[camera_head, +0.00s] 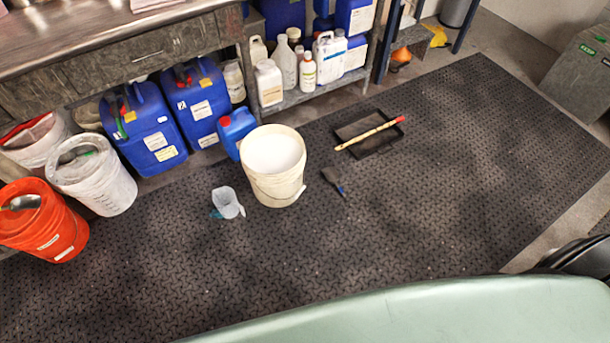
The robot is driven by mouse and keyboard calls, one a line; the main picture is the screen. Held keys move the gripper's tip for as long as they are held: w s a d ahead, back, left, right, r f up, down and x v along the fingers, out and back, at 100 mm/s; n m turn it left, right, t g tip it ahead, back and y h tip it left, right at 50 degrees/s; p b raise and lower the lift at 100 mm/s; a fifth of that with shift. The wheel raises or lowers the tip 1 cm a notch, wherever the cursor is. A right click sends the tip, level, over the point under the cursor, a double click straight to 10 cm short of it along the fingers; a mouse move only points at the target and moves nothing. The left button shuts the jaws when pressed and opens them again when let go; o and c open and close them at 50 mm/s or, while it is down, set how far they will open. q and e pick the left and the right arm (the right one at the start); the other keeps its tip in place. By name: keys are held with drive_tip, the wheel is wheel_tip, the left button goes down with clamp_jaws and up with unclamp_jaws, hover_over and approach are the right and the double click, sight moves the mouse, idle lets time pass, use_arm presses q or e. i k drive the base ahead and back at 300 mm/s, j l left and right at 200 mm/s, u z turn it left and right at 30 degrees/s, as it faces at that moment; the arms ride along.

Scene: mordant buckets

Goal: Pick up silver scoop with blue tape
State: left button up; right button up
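A small dark grey tool with a blue part on its handle (335,181) lies on the black mat, right of the white bucket. It may be the scoop with blue tape, but its head looks dark rather than silver. A silver scoop (22,202) rests in the orange bucket at the far left; no blue tape can be made out on it. Neither of my grippers is in view.
A white bucket of pale contents (262,188) stands mid-mat, a clear jug (228,204) left of it. A black tray (378,147) has a stick (368,134) across it. Blue canisters (145,130) line the bench. The mat's right side (470,180) is clear.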

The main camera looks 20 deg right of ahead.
sight(330, 174)
drive_tip(key=i+l+u, duration=0.15)
drive_tip(key=l+u, duration=0.2)
drive_tip(key=l, duration=0.35)
drive_tip(key=i+l+u, duration=0.1)
drive_tip(key=l+u, duration=0.25)
drive_tip(key=l, duration=0.3)
drive_tip(key=l+u, duration=0.3)
drive_tip(key=l, duration=0.4)
